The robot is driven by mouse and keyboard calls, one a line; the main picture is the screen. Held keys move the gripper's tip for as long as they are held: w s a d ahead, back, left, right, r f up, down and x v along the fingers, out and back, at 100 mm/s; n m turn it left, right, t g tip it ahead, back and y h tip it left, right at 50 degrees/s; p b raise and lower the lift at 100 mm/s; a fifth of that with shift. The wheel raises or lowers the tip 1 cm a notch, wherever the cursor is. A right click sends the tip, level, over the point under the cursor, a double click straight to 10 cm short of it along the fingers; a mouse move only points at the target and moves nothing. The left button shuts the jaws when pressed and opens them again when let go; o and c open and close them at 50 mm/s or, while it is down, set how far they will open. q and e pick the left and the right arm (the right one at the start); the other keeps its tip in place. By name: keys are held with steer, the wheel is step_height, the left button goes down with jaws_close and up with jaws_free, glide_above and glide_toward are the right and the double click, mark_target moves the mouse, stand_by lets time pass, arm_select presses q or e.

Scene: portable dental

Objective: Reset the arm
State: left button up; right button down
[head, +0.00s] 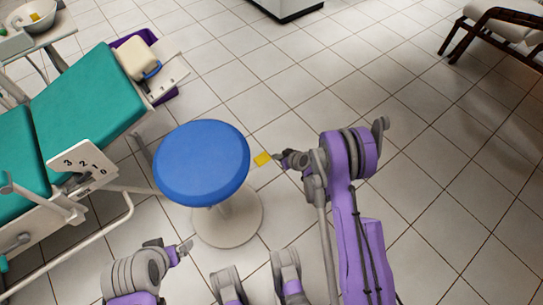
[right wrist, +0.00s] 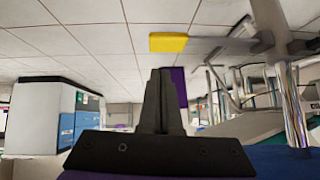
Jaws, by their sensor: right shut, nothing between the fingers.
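My right gripper (head: 283,159) is just right of the blue stool in the head view. In the right wrist view its dark fingers (right wrist: 161,75) are closed together with nothing between them. A small yellow piece (head: 262,159) shows between this gripper and the stool in the head view. It also shows in the right wrist view (right wrist: 168,42), beyond the fingertips and apart from them; its height is unclear. My left gripper (head: 185,248) is low at the left, below the stool; its jaw opening is too small to judge.
A round blue stool (head: 202,163) stands in front of me on a pale base. A green dental chair (head: 85,95) with a tray marked with numbers (head: 84,160) is at the left. A bowl (head: 32,15) is at the far left, a brown-framed chair (head: 490,25) at the far right.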

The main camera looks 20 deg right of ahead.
steer(key=shift+s+d+r, duration=0.25)
steer(key=shift+s+r, duration=0.15)
steer(key=shift+r, duration=0.05)
stand_by(0.3)
